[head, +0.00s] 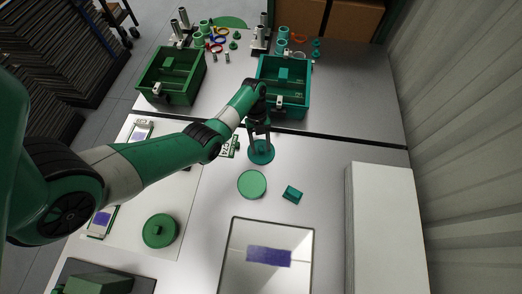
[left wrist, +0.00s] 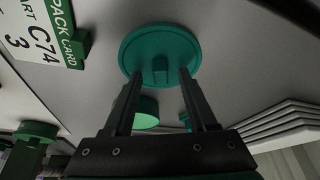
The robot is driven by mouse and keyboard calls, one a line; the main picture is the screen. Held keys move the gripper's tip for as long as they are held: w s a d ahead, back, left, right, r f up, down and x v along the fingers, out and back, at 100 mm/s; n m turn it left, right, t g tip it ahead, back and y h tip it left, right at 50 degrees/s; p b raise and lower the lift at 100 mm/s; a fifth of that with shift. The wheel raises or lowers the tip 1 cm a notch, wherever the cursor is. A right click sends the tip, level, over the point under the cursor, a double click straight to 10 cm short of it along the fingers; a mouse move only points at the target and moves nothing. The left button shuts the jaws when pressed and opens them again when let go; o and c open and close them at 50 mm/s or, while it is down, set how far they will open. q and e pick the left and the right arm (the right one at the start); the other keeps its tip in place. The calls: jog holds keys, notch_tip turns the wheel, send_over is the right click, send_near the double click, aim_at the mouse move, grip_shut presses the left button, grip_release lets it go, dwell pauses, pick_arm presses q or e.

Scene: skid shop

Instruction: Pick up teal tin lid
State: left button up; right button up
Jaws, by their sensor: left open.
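The teal tin lid (head: 262,157) lies on the white table, just in front of the teal crate. In the left wrist view the lid (left wrist: 150,40) is a round disc with a small raised grip tab (left wrist: 160,70) at its middle. My left gripper (head: 260,137) is open and over the lid, pointing down at it. In the left wrist view its fingers (left wrist: 160,76) stand either side of the tab, with gaps on both sides. Whether the fingertips touch the lid I cannot tell. My right gripper is in neither view.
A pack card (head: 228,148) stands left of the lid. A green disc (head: 252,184) and a small teal block (head: 292,194) lie nearer. The teal crate (head: 304,100) and green crate (head: 153,91) stand behind. A green lid (head: 160,230) is front left; a white box (head: 385,230) is right.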

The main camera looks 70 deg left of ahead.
pick_arm(q)
grip_shut()
jog(key=shift+r, duration=0.1)
dwell(0.4)
